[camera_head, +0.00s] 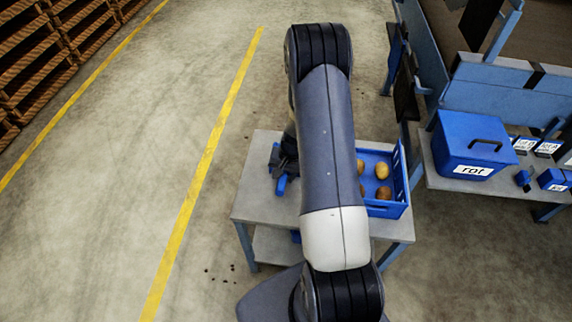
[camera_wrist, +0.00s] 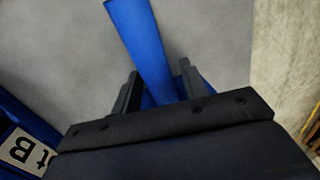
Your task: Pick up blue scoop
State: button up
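The blue scoop (camera_wrist: 142,45) shows in the wrist view as a long flat blue strip running from the top edge down between my fingers, over the grey tabletop. More blue shows behind the right finger; the rest is hidden by the gripper body. My gripper (camera_wrist: 159,72) has its two dark fingers apart, one on each side of the strip. A small gap shows by the right finger; contact at the left cannot be told. In the head view my gripper (camera_head: 284,168) is low over the table's left part, with a bit of blue scoop (camera_head: 281,186) below it.
The small grey table (camera_head: 258,205) also bears a blue crate (camera_head: 400,180) with several potatoes, partly behind my arm. A lidded blue box (camera_head: 460,135) labelled "rot" stands on the bench at right. Open floor with a yellow line (camera_head: 205,165) lies left.

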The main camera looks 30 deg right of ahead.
grip_shut()
dwell(0.3)
